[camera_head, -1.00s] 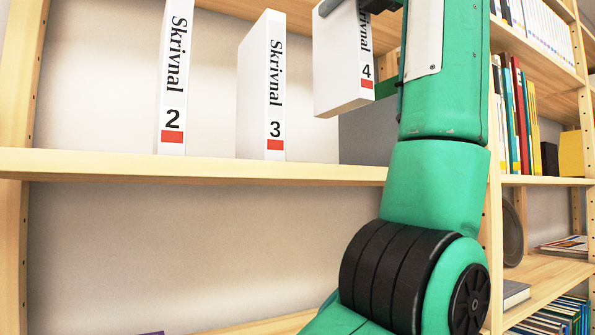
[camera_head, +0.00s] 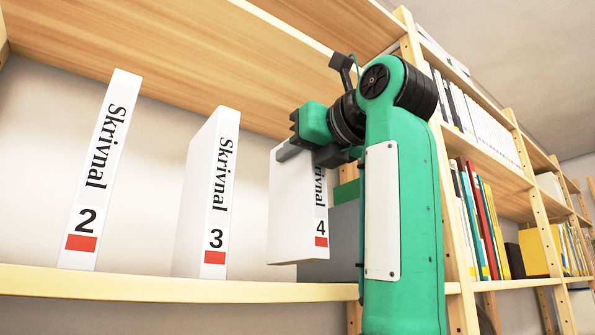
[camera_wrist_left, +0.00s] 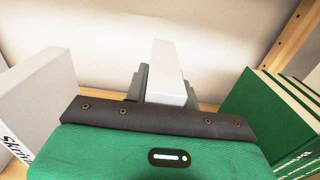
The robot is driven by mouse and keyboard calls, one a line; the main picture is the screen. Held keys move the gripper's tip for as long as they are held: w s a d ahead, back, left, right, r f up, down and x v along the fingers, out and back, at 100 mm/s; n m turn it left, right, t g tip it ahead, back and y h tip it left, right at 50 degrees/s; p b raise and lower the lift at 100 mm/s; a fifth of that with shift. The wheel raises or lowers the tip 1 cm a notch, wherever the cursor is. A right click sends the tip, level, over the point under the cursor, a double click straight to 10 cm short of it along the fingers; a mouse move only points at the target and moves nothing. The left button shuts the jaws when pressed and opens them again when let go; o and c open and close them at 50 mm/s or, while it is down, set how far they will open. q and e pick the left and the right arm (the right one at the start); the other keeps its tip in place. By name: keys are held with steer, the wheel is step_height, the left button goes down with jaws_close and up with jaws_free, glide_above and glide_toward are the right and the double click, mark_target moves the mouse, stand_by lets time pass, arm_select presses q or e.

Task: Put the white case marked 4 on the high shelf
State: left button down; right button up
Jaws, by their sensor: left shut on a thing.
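The white case marked 4 (camera_head: 290,215) is upright over the shelf (camera_head: 150,288), right of the cases marked 3 (camera_head: 208,200) and 2 (camera_head: 97,180). In the left wrist view the white case (camera_wrist_left: 168,72) is between the two dark fingers. My right gripper is not in view.
A wooden board (camera_head: 200,50) spans overhead, close above my gripper. A grey box (camera_head: 332,240) and green books (camera_wrist_left: 268,115) stand right of the held case. A white case (camera_wrist_left: 40,100) stands left in the wrist view. A wooden upright (camera_head: 445,150) is behind my arm.

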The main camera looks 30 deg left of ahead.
mark_target(295, 196)
arm_select(q)
step_height(295, 196, down, 3)
steer(key=shift+s+d+r, duration=0.1)
steer(key=shift+s, duration=0.05)
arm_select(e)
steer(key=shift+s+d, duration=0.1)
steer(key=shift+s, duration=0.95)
arm_select(q)
steer(key=c, duration=1.2)
jaws_free()
steer(key=shift+o, duration=0.2)
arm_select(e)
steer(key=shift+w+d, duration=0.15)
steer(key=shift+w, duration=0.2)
